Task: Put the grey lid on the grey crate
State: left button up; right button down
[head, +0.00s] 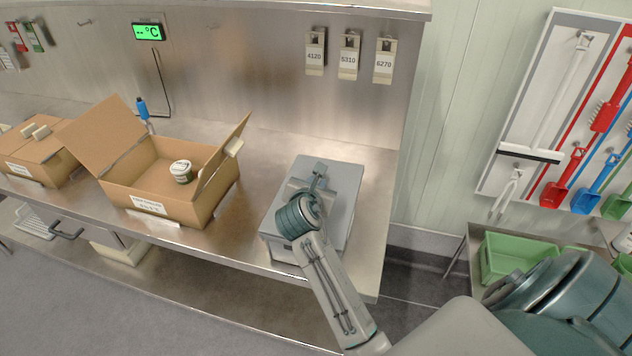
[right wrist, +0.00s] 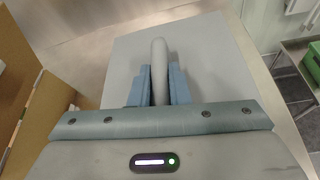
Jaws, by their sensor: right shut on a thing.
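The grey lid (head: 343,183) is a flat grey panel lying over the grey crate (head: 278,249) at the right end of the steel counter. It looks level and roughly lined up with the crate. My arm hides part of its near side, and I cannot tell whether its edges are fully seated. My right gripper (head: 317,176) is above the lid. In the right wrist view its blue fingers (right wrist: 159,86) are shut on the lid's upright grey handle (right wrist: 159,55), with the lid's surface (right wrist: 205,60) spread beneath. My left gripper is not in view.
Another carton (head: 35,155) is farther left. A green bin (head: 510,255) stands on a lower table at right. Counter between box and crate is clear.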

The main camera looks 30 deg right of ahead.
jog(key=shift+f, duration=0.3)
jog(key=c, duration=1.3)
grip_release()
